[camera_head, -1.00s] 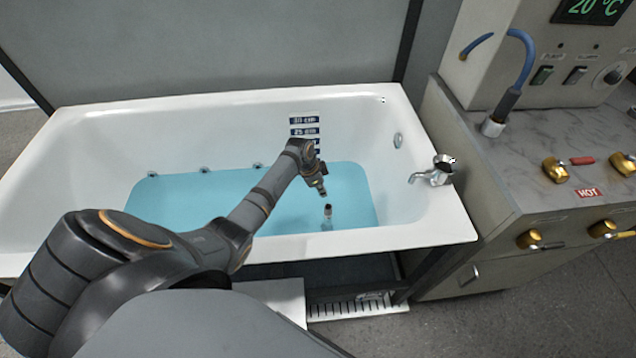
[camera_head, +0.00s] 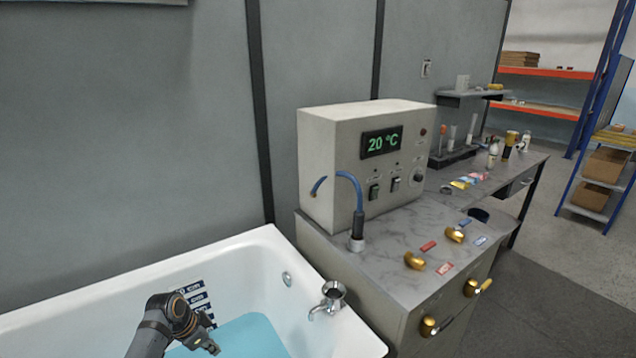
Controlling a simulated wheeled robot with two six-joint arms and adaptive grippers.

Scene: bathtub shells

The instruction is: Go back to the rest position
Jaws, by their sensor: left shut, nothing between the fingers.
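My left gripper (camera_head: 208,343) shows at the bottom left, over the bathtub, with its arm coming in from the bottom edge. It is shut and empty, above the blue water. The white bathtub (camera_head: 262,252) fills the lower left and holds blue water (camera_head: 250,338). Its front part is cut off by the picture's lower edge. My right gripper is not in view.
A metal spout (camera_head: 328,300) sits on the tub's right rim. Beside it stands a cabinet with a marbled top (camera_head: 385,275), brass valves (camera_head: 414,261) and a control box (camera_head: 330,165) reading 20 °C. A workbench and shelves stand farther right; open floor lies before them.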

